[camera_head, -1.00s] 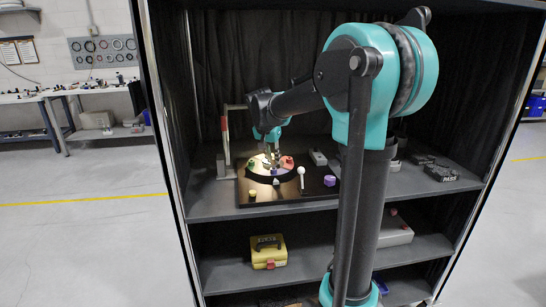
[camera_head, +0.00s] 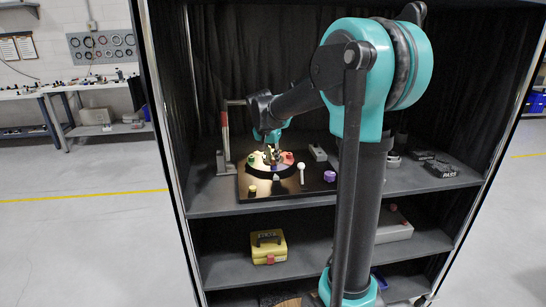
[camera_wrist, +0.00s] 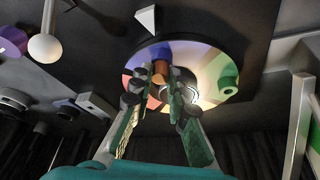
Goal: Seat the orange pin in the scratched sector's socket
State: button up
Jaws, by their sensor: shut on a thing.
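A green piece (camera_wrist: 228,79) stands on the green sector. No scratches can be made out on any sector.
On the board around the disc stand a white ball-topped post (camera_head: 301,173), a purple piece (camera_head: 330,176), a yellow piece (camera_head: 252,189) and a small pale pointed piece (camera_wrist: 147,20). A post with a red-and-white upright (camera_head: 225,130) stands left. Cabinet walls enclose the shelf.

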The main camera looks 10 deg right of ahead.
jog(key=o, duration=0.9)
